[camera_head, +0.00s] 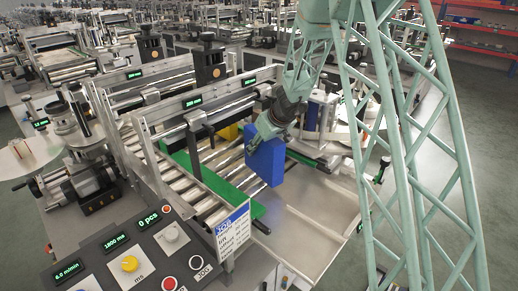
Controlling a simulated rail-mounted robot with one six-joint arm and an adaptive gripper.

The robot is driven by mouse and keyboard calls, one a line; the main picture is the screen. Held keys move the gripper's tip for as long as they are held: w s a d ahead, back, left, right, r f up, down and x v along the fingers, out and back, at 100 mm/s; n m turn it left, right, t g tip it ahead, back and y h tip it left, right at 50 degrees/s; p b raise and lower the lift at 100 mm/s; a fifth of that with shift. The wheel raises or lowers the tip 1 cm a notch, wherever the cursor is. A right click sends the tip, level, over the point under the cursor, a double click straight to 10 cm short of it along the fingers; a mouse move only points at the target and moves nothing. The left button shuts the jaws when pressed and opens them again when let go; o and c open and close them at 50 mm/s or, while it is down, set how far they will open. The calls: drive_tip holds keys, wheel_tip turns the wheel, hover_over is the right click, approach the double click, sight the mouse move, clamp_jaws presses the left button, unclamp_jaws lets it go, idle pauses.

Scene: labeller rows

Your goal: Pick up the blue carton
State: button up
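The blue carton (265,164) stands upright over the discharge end of the roller conveyor, beside the pale outfeed tray. My gripper (257,139) is at its top edge, coming down from the upper right, and a finger overlaps the carton's upper left corner. The other finger is hidden, so I cannot tell whether the gripper is closed on the carton or only around it. I also cannot tell whether the carton rests on the rollers or hangs just above them.
The labeller's metal side frame (200,113) and green guide strips (215,182) flank the rollers. A yellow object (229,132) is behind the carton. The outfeed tray (315,235) is empty. A control panel (130,262) stands at the front left.

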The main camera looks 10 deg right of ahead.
sight(263, 155)
drive_tip(key=s+a+b, duration=0.3)
drive_tip(key=s+b, duration=0.1)
drive_tip(key=s, duration=0.4)
drive_tip(key=shift+s+r, duration=0.3)
drive_tip(key=shift+r, duration=0.1)
idle(0.5)
